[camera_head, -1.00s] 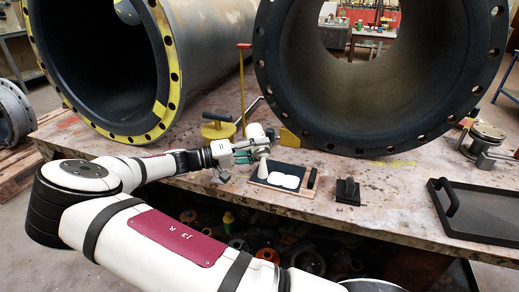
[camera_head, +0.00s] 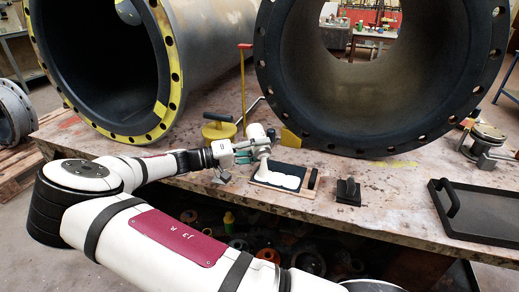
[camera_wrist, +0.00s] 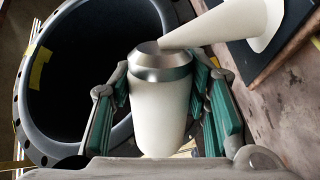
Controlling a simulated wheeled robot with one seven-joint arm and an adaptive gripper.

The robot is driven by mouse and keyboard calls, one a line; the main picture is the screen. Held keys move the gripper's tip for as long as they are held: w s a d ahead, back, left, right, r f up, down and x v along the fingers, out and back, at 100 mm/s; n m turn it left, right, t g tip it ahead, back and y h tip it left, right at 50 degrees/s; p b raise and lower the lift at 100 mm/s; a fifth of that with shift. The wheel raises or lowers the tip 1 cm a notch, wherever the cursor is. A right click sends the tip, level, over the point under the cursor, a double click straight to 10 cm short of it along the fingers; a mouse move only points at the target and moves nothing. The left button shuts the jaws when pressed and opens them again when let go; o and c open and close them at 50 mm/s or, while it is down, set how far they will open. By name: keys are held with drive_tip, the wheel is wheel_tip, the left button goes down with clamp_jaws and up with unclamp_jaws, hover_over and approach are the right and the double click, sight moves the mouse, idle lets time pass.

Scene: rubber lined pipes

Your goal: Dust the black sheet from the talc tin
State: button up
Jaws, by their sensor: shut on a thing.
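My gripper (camera_head: 245,152) is shut around the talc tin (camera_head: 257,132), a white tin with a metal shoulder. In the wrist view the tin (camera_wrist: 160,112) sits between the green-padded fingers of my gripper (camera_wrist: 163,85). The tin is tipped, and a white cone of talc (camera_wrist: 215,28) spreads from its mouth down to the sheet. The black sheet (camera_head: 289,169) lies on a board on the bench, below and right of the tin. The sheet's dark surface shows in the wrist view (camera_wrist: 242,54).
A black block with a handle (camera_head: 347,191) stands right of the board. A black tray (camera_head: 485,210) lies at the bench's right. A yellow round tool (camera_head: 218,131) stands behind my gripper. Two large flanged pipes, one yellow-rimmed (camera_head: 172,105), one black-rimmed (camera_head: 265,80), stand behind.

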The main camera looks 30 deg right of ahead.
drive_tip(key=shift+w+d+b, duration=0.3)
drive_tip(key=shift+w+d, duration=0.4)
drive_tip(key=shift+d, duration=0.25)
drive_tip(key=shift+w+d+b, duration=0.3)
drive_tip(key=shift+w+d, duration=0.4)
drive_tip(key=shift+d, duration=0.25)
drive_tip(key=shift+d, duration=0.15)
drive_tip(key=shift+s+d, duration=0.1)
drive_tip(key=shift+s+d, duration=0.25)
drive_tip(key=shift+s, duration=0.15)
clamp_jaws()
drive_tip(key=shift+s+d+p, duration=0.4)
drive_tip(key=shift+s+d, duration=0.1)
drive_tip(key=shift+s, duration=0.2)
drive_tip(key=shift+s+d+p, duration=0.35)
drive_tip(key=shift+s+d, duration=0.1)
drive_tip(key=shift+s, duration=0.2)
drive_tip(key=shift+f, duration=0.1)
drive_tip(key=shift+w+a+f, duration=0.1)
drive_tip(key=shift+w+a, duration=0.05)
